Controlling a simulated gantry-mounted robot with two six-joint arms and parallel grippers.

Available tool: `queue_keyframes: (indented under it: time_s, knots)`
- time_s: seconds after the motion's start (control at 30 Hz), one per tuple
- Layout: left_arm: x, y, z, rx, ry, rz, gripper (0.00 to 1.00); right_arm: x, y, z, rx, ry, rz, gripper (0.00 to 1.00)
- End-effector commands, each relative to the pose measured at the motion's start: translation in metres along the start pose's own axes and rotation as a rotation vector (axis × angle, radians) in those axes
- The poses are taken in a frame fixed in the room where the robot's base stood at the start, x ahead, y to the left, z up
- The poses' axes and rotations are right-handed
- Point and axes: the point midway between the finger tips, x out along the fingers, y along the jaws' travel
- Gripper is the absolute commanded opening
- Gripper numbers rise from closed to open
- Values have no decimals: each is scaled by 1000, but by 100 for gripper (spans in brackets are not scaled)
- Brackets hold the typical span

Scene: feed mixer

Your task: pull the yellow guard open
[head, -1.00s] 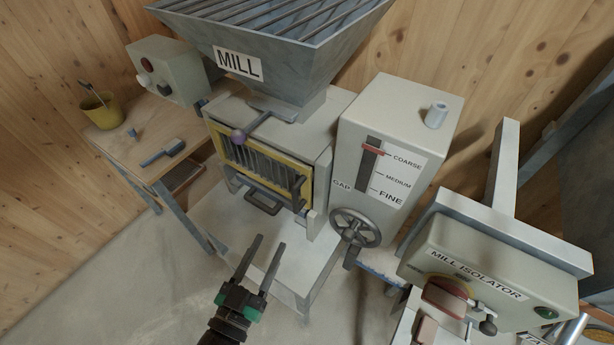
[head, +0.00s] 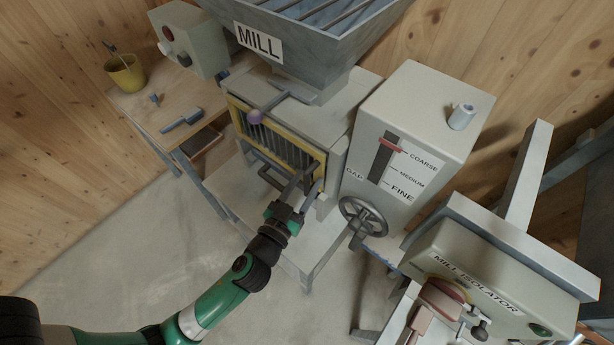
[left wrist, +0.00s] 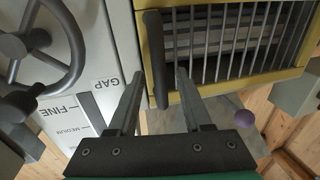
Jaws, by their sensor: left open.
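The yellow guard (head: 234,117) is a yellow frame with grey bars on the front of the mill. It looks shut against the housing. It also shows close up in the left wrist view (left wrist: 250,82). Its dark bar handle (left wrist: 154,55) stands along one side edge of the frame. My left gripper (head: 305,180) is open at that edge of the guard. In the left wrist view its fingers (left wrist: 158,82) point at the handle, one on each side of it, with gaps showing. Whether the fingertips reach past the bar is unclear. My right gripper is not in view.
A handwheel (head: 362,217) and the gap box (head: 425,125) stand right of the guard. The mill isolator box (head: 490,285) is at the lower right. A wooden table (head: 140,108) stands left; floor in front is clear.

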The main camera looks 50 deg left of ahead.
Motion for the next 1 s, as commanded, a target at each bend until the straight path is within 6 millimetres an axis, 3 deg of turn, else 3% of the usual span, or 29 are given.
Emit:
queue_keyframes:
  time_s: [0.33, 0.6, 1.0]
  knots:
    - [8, 0, 0, 0, 0, 0, 50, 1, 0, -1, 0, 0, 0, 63]
    - [7, 0, 0, 0, 0, 0, 1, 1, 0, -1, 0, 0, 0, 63]
    - [7, 0, 0, 0, 0, 0, 0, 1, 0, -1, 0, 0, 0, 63]
